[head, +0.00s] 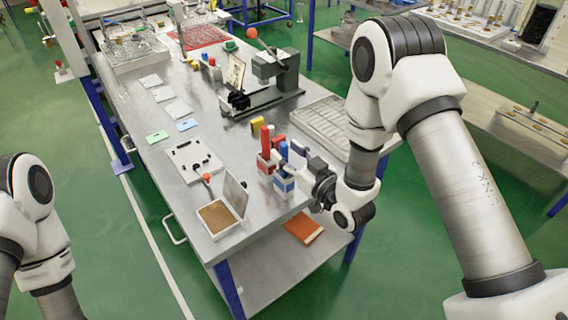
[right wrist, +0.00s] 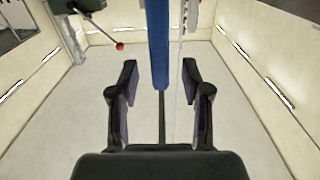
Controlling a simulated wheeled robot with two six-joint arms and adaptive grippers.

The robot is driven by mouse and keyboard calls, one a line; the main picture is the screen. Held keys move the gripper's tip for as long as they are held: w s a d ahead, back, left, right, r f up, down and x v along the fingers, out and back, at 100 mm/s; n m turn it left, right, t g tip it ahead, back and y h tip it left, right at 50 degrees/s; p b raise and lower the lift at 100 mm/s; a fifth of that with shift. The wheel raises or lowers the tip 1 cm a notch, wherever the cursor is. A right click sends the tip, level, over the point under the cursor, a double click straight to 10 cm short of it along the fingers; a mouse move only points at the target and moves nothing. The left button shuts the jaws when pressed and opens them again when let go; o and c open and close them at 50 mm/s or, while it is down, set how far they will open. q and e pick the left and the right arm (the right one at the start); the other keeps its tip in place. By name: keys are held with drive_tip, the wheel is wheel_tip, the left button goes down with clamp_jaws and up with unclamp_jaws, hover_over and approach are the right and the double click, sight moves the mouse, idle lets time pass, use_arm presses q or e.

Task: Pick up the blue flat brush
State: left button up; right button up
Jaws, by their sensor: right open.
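In the right wrist view the gripper (right wrist: 160,80) is open, and a long blue upright piece (right wrist: 158,45), which looks like the brush, shows between the two fingers with gaps on both sides. My left arm shows at the left edge of the head view, but its gripper is out of frame.
A grey tray (head: 318,124) and a dark press with a red knob (head: 275,72) are behind. An open box (head: 222,216) lies left. An orange book (head: 303,227) is on the lower shelf.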

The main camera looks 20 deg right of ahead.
drive_tip(key=shift+w+a, duration=0.1)
drive_tip(key=shift+w, duration=0.65)
drive_tip(key=shift+w+a+f, duration=0.1)
drive_tip(key=shift+w, duration=0.1)
drive_tip(key=shift+a, duration=0.15)
drive_tip(key=shift+s+a, duration=0.1)
drive_tip(key=shift+c, duration=0.7)
drive_tip(key=c, duration=0.5)
use_arm(q)
drive_tip(key=shift+r, duration=0.3)
use_arm(e)
clamp_jaws()
